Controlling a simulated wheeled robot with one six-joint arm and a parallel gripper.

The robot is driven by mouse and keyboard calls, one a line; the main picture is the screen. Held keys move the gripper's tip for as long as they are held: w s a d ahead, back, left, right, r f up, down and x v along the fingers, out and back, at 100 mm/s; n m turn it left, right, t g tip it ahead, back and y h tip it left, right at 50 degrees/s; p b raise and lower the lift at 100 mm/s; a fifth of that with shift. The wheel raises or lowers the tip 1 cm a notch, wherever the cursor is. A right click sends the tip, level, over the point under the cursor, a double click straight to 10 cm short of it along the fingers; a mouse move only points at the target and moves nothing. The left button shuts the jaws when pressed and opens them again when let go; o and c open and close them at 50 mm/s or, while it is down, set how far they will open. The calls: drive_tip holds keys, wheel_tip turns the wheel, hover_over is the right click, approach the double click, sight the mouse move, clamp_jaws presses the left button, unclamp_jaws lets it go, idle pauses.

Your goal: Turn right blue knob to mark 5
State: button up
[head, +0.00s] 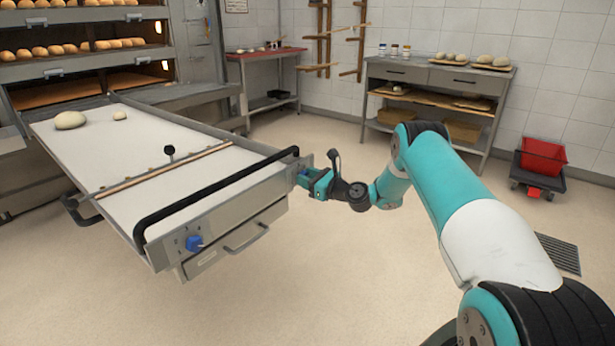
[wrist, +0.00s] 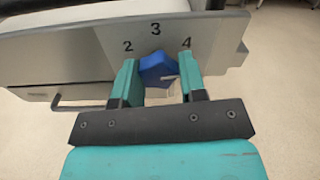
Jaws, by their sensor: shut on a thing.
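The right blue knob (wrist: 157,69) sits on the grey front panel of the loader table. My gripper (wrist: 159,82) has one teal finger on each side of it and is shut on it. The numbers 2, 3 and 4 show around the knob in the wrist view, with 3 straight above it. Mark 5 is not visible. A small pale streak shows on the knob's lower right, but I cannot tell which mark the knob points to. In the head view my gripper (head: 313,181) is at the right end of the panel and mostly hides this knob.
A second blue knob (head: 194,243) is at the panel's left end. A black bar (head: 215,199) runs along the table's front edge above the panel. A drawer handle (head: 246,237) sticks out below. A red bin (head: 543,154) stands far right; the floor between is clear.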

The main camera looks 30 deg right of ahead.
drive_tip(key=shift+f+m+p, duration=0.1)
drive_tip(key=shift+m+p, duration=0.25)
drive_tip(key=shift+m, duration=3.35)
drive_tip(key=o, duration=0.9)
